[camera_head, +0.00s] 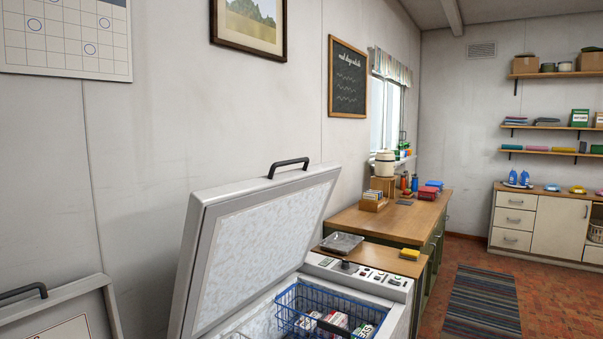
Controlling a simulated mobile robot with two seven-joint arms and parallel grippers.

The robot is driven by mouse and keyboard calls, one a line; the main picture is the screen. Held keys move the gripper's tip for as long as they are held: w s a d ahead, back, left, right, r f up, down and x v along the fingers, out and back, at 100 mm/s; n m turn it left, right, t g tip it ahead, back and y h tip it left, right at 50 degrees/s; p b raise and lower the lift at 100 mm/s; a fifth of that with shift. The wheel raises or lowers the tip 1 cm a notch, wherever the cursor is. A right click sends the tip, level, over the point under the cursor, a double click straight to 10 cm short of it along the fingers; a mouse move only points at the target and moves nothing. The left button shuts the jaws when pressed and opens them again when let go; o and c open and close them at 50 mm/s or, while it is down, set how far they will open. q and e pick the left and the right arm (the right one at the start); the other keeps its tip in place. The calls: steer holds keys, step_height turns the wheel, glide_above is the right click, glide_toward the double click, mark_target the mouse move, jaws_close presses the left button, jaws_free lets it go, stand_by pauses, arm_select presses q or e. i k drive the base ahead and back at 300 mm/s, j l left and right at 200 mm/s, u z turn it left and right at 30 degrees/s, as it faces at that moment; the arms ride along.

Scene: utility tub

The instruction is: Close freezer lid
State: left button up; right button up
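The freezer lid (262,235) stands open and tilted up, leaning back toward the wall, with its frosted inner face showing. A black handle (289,165) sits on its upper edge. The freezer body (398,317) is at the bottom centre, cut off by the lower frame edge. A blue wire basket (293,296) hangs inside its opening and holds several packages (336,321). Neither of my grippers shows in the head view.
A wooden counter (400,222) with boxes and bottles stands behind the freezer at the right. A second lid-like panel with a black handle (24,291) is at the lower left. A striped rug (483,302) lies on open brick floor at the right.

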mark_target(240, 239)
steer(key=j+z, duration=0.2)
steer(key=j, duration=0.25)
steer(key=k+l, duration=0.1)
steer(key=i+l, duration=0.15)
steer(key=l, duration=0.2)
steer(key=i+l, duration=0.15)
steer(key=l, duration=0.2)
steer(key=i+l, duration=0.15)
steer(key=l, duration=0.2)
steer(key=i+l, duration=0.15)
steer(key=l, duration=0.2)
steer(key=u, duration=1.8)
